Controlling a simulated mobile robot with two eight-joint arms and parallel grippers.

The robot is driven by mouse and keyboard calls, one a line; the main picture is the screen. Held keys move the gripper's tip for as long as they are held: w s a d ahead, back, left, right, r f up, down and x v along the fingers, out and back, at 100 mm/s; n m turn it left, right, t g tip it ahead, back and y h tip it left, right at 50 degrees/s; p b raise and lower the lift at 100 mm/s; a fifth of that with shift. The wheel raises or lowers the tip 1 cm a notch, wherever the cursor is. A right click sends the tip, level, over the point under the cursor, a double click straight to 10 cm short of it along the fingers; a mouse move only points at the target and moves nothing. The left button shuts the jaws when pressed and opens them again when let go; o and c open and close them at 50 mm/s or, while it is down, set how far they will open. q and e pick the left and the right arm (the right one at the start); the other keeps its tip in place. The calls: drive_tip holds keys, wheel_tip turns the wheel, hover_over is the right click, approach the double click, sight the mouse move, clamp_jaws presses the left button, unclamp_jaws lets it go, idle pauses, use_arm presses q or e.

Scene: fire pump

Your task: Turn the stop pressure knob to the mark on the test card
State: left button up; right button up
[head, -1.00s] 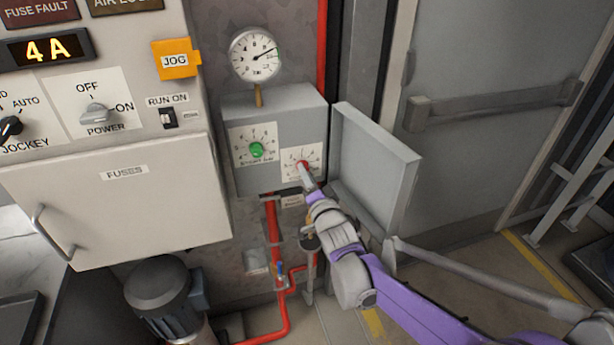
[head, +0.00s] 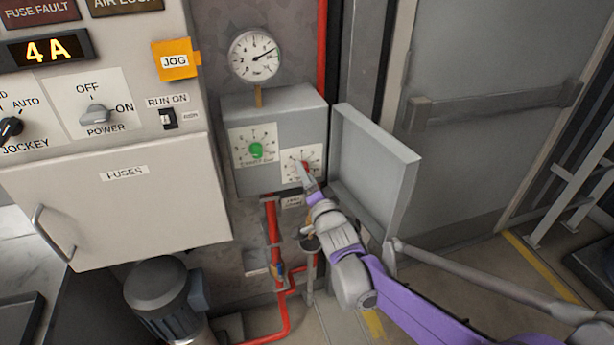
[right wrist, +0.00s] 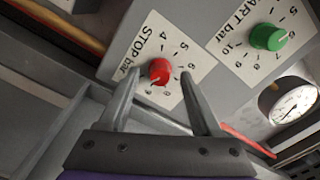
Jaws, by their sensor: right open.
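The red stop pressure knob (right wrist: 159,71) sits on a white dial plate marked STOP bar (right wrist: 137,58), with numbers around it, in the right wrist view. My right gripper (right wrist: 160,76) is open, with one finger on each side of the knob; I cannot tell whether they touch it. In the head view, my right gripper (head: 304,171) reaches the lower right dial of the grey box and partly covers the red knob (head: 307,166). I cannot make out a test card in either view. My left gripper is out of view.
A green knob (head: 257,150) on the START dial is beside the stop dial. A round gauge (head: 256,54) stands above the box. The box's open grey door (head: 375,165) is close to the right of my gripper. Red pipes (head: 272,225) run below.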

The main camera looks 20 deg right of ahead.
drive_tip(key=s, duration=1)
drive_tip(key=shift+s+d, duration=0.15)
drive_tip(key=shift+s, duration=0.2)
drive_tip(key=s+f+n+g+p, duration=0.4)
drive_tip(key=s+n+g, duration=0.1)
drive_tip(key=s, duration=0.7)
drive_tip(key=s+f+n+g+p, duration=0.3)
drive_tip(key=s+n+g, duration=0.3)
drive_tip(key=s, duration=0.6)
drive_tip(key=shift+f+n+g+h+p, duration=0.35)
drive_tip(key=shift+g+p, duration=0.1)
drive_tip(key=shift+g, duration=0.35)
